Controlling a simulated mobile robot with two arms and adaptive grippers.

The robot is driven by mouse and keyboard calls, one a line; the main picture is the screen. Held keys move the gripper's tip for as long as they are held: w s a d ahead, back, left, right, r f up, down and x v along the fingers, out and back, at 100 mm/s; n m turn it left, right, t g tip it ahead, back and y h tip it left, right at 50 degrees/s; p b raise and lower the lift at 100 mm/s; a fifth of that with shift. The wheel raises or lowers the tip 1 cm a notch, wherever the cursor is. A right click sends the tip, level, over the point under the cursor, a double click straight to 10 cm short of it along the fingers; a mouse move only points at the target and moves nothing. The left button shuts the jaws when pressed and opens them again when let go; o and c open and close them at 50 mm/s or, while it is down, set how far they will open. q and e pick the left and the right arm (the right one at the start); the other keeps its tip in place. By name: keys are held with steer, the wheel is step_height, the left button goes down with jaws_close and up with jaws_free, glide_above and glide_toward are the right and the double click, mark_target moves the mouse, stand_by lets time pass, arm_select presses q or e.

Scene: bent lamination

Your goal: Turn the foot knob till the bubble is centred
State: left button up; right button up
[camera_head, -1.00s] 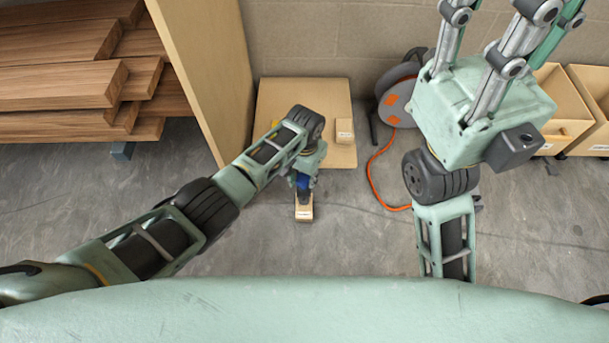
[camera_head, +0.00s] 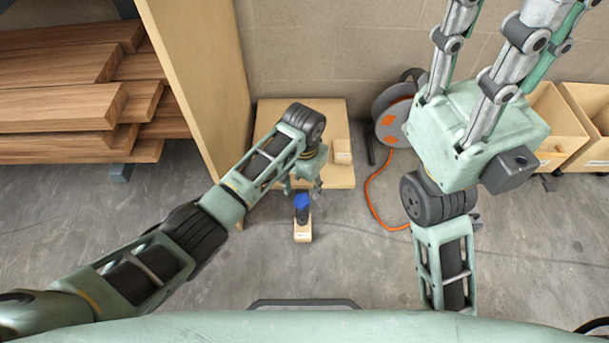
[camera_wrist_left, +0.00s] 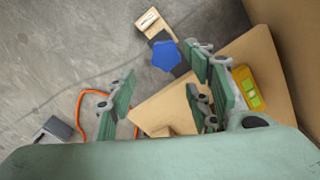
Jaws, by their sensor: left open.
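In the left wrist view the blue knob (camera_wrist_left: 165,55) is seen from above. My left gripper (camera_head: 305,183) is open, just behind the knob and apart from it. Its spread fingers also show in the left wrist view (camera_wrist_left: 162,92), with nothing between them. The yellow level with a green vial (camera_wrist_left: 247,88) lies on the board; its bubble is too small to tell. My right gripper (camera_head: 490,70) is raised close to the camera, fingertips out of frame.
A small box (camera_head: 342,151) sits on the board. A cable reel (camera_head: 394,112) with an orange cord stands to the right. Stacked planks (camera_head: 70,90) and an upright panel (camera_head: 197,70) are at left, open bins (camera_head: 556,125) at right.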

arm_select(q)
steer(key=shift+r, duration=2.4)
